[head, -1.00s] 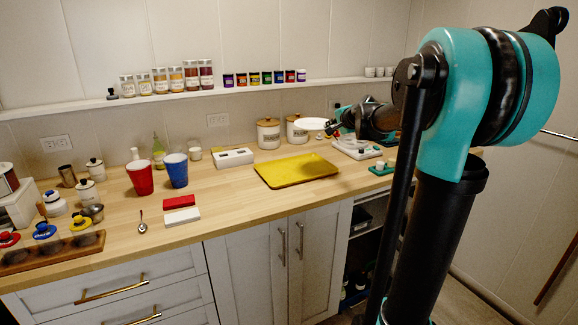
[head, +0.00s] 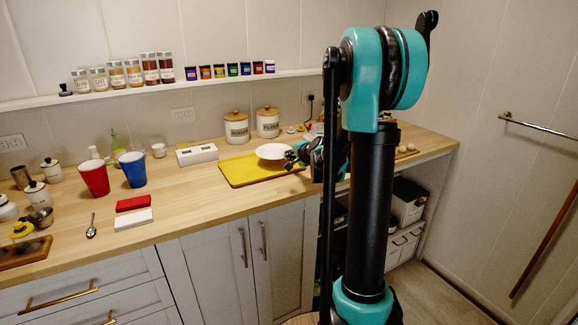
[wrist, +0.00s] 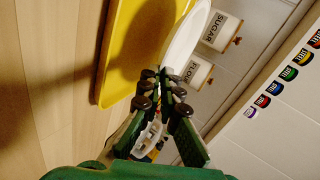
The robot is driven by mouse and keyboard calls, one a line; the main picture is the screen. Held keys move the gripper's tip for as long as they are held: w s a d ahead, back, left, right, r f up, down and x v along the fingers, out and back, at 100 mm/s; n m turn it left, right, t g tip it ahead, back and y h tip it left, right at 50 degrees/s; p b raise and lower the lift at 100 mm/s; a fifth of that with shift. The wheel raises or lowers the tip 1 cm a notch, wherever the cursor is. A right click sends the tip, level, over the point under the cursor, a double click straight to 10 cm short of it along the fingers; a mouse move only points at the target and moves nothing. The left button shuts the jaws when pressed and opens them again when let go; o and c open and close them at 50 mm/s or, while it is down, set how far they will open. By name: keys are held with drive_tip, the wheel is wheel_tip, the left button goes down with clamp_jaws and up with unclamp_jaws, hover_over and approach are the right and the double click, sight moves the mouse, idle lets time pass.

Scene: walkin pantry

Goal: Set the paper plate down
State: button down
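The white paper plate (head: 273,151) is over the back right part of the yellow tray (head: 238,176). My gripper (head: 292,156) is at the plate's right edge. In the wrist view the fingers (wrist: 162,76) come together on the near rim of the plate (wrist: 187,45), holding it. A dark shadow falls on the tray (wrist: 107,85) beside it. The plate looks slightly above the tray; whether any part touches is hard to tell.
Two lidded canisters (head: 236,127) stand behind the tray. A white box (head: 197,154) sits left of it. Red (head: 94,179) and blue cups (head: 133,169) stand farther left. Small jars line the shelf (head: 220,77). Bare counter (head: 190,197) lies in front of the tray.

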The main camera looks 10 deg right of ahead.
drive_tip(key=shift+f, duration=1.95)
drive_tip(key=shift+s+f, duration=0.1)
drive_tip(key=shift+f, duration=0.1)
drive_tip(key=c, duration=2.3)
unclamp_jaws()
drive_tip(key=shift+f, duration=0.1)
